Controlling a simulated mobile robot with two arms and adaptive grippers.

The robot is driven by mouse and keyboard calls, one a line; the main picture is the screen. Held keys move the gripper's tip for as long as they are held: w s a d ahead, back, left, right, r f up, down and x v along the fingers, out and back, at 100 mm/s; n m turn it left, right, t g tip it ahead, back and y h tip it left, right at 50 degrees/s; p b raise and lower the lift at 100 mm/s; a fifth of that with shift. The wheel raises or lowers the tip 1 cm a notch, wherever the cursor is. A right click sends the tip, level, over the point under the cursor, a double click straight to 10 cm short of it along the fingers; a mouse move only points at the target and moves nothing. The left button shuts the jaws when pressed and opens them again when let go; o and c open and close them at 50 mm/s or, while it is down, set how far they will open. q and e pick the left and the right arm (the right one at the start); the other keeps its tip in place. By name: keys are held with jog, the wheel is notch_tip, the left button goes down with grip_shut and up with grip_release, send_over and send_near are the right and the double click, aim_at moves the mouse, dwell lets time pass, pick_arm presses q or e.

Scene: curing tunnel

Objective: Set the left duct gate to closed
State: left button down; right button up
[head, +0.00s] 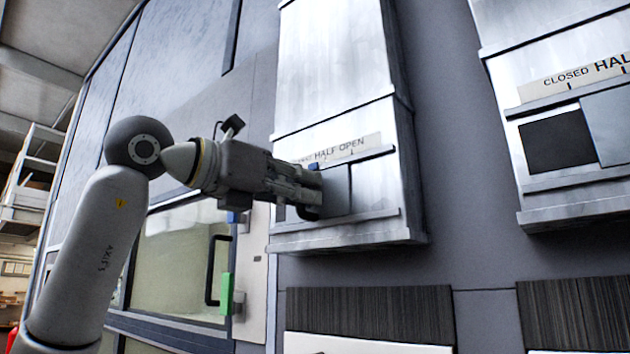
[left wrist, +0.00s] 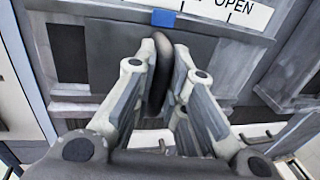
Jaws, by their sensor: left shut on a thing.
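The left duct (head: 335,75) is a pale metal box on the dark wall, with a label strip (head: 342,148) reading HALF and OPEN; its left end is mostly hidden by my gripper. The left duct gate (head: 336,188) is a grey sliding plate, also in the left wrist view (left wrist: 112,62). Its blue marker (left wrist: 163,18) sits left of the tick beside the OPEN tick. A dark opening (left wrist: 68,52) shows left of the plate. My left gripper (head: 312,197) is shut on the gate's dark upright handle (left wrist: 160,72). My right gripper is out of view.
A second duct (head: 550,45) stands at the right, with its own plate (head: 611,127) beside a dark opening (head: 557,142). A door with a black handle (head: 213,272) and green block (head: 227,294) lies below my left arm. Dark ribbed panels (head: 370,313) run beneath the ducts.

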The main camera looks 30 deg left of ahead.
pick_arm(q)
jog(key=a, duration=0.3)
jog(key=shift+w+a+r, duration=0.1)
jog(key=shift+a+r, duration=0.05)
jog(key=shift+a, duration=0.15)
jog(key=c, duration=1.9)
grip_release()
jog(key=shift+c, duration=0.2)
jog(key=o, duration=0.5)
jog(key=shift+a, duration=0.2)
jog(key=shift+c, duration=0.2)
jog(key=shift+a, duration=0.1)
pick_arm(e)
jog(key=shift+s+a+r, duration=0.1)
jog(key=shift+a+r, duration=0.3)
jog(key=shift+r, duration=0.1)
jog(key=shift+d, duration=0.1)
